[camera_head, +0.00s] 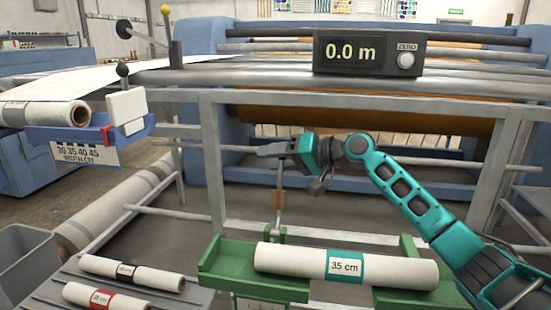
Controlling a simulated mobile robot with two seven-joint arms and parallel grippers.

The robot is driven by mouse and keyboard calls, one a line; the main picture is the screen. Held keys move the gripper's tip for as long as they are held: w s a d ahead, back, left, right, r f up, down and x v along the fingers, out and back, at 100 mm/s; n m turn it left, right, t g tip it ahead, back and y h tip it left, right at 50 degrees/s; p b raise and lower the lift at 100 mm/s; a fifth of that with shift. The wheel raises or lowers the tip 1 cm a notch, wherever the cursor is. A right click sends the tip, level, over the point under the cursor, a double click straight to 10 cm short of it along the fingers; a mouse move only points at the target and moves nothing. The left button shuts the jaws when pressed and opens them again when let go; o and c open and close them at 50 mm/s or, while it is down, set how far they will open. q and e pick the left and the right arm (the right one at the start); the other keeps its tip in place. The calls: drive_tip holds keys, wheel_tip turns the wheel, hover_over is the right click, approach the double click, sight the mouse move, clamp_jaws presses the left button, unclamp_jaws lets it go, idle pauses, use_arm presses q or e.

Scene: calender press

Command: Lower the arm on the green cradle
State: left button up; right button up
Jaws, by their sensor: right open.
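The green cradle (212,268) stands low in front of the press. A white roll (290,258) with a teal "35 cm" label lies across it. The cradle's arm (279,215) stands upright at the cradle's back, left of the label, with a brown grip part-way up. My right gripper (280,158) reaches in from the right and is open at the upper end of this arm. It hides the arm's top, and I cannot tell whether it touches it. My left gripper is not in view.
A display (368,53) reading "0.0 m" sits on the press. A blue cradle (70,133) with a roll and a white block stands left. Labelled rolls (130,274) lie on a rack at lower left, beside a grey bin (28,262). Grey frame posts (212,160) stand behind the green cradle.

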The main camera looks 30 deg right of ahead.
clamp_jaws()
idle(0.4)
